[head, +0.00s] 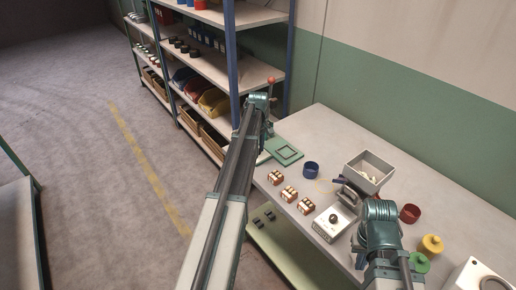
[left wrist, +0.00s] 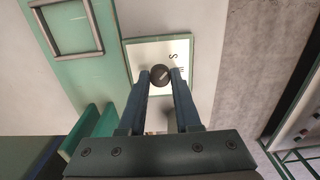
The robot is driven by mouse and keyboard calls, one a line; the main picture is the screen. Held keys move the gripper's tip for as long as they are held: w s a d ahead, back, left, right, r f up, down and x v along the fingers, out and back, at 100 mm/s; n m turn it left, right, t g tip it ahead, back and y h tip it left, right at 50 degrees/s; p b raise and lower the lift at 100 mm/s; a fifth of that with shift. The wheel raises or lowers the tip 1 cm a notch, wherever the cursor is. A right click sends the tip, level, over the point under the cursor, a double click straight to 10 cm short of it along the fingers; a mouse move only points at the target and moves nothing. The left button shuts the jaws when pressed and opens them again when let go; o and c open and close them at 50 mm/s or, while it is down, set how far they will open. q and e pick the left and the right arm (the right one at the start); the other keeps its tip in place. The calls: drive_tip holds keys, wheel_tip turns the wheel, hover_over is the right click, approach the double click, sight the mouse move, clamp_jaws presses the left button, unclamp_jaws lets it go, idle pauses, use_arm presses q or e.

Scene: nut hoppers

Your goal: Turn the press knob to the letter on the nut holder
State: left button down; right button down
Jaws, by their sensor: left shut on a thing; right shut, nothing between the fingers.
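In the left wrist view, my left gripper (left wrist: 160,80) is shut on a round black knob (left wrist: 160,72) with a pale pointer mark. The knob sits on a white plate (left wrist: 147,48) with a green border. An S and another letter, possibly M or W, show beside it. A green press base (head: 287,152) with a square frame (left wrist: 65,28) lies beside the plate. In the head view, my left arm hides the knob. My right gripper (head: 341,184) is shut and empty over the table, in front of a grey bin. I cannot tell which thing is the nut holder.
The grey bin (head: 382,166) holds pale pieces. Several brown-and-white blocks (head: 289,194) and a white box (head: 323,223) with a black dial stand on the table. Blue (head: 311,170), red (head: 409,213), yellow (head: 431,245) and green (head: 418,263) round items stand around. Shelving (head: 233,70) rises behind.

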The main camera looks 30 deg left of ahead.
use_arm(q)
drive_tip(key=shift+m, duration=0.3)
drive_tip(key=m, duration=0.4)
drive_tip(key=shift+m, duration=2.3)
drive_tip(key=c, duration=0.6)
unclamp_jaws()
drive_tip(key=shift+r, duration=0.1)
use_arm(e)
drive_tip(key=shift+r, duration=0.1)
